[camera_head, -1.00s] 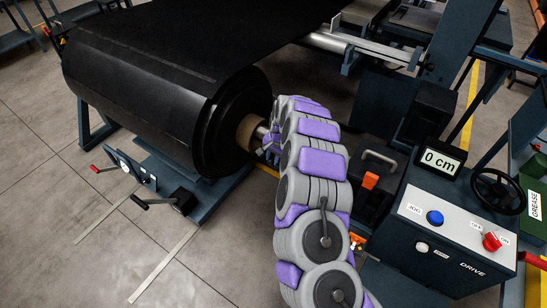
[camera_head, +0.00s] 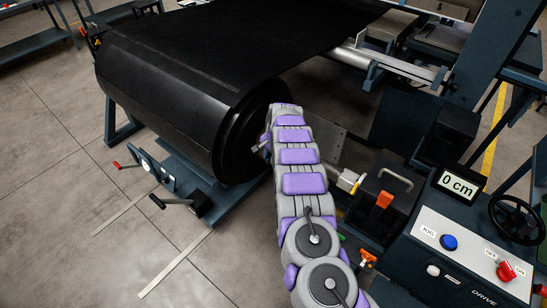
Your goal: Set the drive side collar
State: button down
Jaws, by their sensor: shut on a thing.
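The black belt roll (camera_head: 180,95) lies on its stand, its right end facing my arm. My arm reaches up to that end and covers the roll's core and shaft. My gripper (camera_head: 260,146) shows only as a small purple and grey piece at the arm's left edge, close against the roll's end face. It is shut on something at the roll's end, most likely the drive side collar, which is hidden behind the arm.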

jog(key=shift+a+r, duration=0.1)
jog(key=shift+a, duration=0.1)
jog(key=c, duration=1.2)
grip_release()
jog(key=shift+w, duration=0.1)
jog(key=shift+c, duration=0.2)
jog(key=o, duration=0.3)
jog(key=shift+a, duration=0.3)
jog(key=shift+d, duration=0.3)
jog(key=shift+d+r, duration=0.1)
jog(key=shift+r, duration=0.3)
jog(key=r+p, duration=0.1)
jog(key=r, duration=0.4)
jog(key=s+d+r+p, duration=0.1)
jog(key=r, duration=0.4)
jog(key=d+r+p, duration=0.1)
jog(key=r, duration=0.4)
jog(key=shift+s+r, duration=0.4)
